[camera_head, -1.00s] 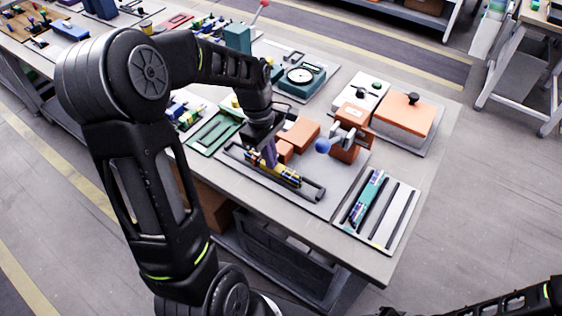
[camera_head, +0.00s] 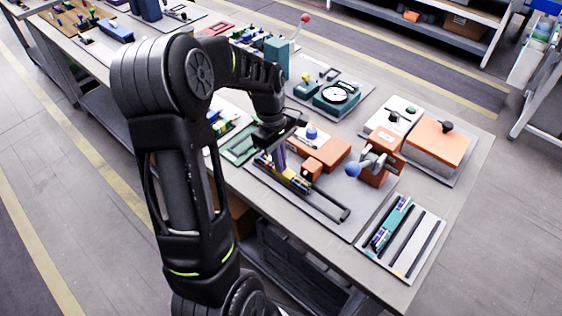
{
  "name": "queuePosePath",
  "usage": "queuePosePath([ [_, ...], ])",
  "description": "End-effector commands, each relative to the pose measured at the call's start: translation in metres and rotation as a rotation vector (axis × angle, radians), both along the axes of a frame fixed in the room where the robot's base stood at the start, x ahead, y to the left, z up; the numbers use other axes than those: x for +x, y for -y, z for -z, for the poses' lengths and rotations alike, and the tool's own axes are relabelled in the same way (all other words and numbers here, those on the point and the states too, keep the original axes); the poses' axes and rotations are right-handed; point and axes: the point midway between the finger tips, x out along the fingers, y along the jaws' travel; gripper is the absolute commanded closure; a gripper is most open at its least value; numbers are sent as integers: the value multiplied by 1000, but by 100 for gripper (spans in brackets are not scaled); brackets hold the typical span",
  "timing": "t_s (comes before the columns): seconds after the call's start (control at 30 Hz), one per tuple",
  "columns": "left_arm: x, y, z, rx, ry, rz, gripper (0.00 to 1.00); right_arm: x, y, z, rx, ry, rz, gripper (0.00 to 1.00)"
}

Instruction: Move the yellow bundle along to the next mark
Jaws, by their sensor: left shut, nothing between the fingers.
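The yellow bundle (camera_head: 294,181), with dark and coloured bits in it, lies in a long black-railed track (camera_head: 328,206) at the table's front edge. It sits in the left to middle part of the track, and the right part is empty. My left gripper (camera_head: 279,164) points down at the bundle's left part from above. Its purple-grey fingers are shut with nothing between them. I cannot tell whether the fingertips touch the bundle. I cannot make out the marks. My right gripper is out of view.
A small orange block (camera_head: 312,169) and a larger orange block with a blue knob (camera_head: 325,150) stand behind the track. An orange fixture with a blue ball lever (camera_head: 354,170) is to the right. A slotted tray (camera_head: 422,244) holds a teal bundle (camera_head: 391,222).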

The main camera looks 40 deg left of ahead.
Motion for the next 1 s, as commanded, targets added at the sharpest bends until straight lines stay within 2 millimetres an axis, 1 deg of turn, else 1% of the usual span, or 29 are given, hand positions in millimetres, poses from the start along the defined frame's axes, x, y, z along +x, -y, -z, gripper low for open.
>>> queuePosePath([
  [0.17, 1, -1, -4, 0, 2, 1, 100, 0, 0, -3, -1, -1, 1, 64],
  [0.27, 0, -5, -10, 0, -1, -1, 100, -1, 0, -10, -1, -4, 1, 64],
  [0.3, -1, -9, -8, 1, -3, -3, 100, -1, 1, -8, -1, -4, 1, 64],
  [0.47, -1, -37, -5, 2, 0, -4, 100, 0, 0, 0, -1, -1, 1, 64],
  [0.7, -1, -89, -5, 2, 0, -4, 100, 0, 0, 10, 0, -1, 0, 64],
  [0.8, -2, -106, -6, 2, -1, -3, 100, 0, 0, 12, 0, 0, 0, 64],
  [0.9, -2, -118, -7, 0, 1, -2, 100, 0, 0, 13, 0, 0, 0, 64],
  [1.0, -2, -124, -8, 1, 1, 0, 100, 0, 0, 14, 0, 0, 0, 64],
])
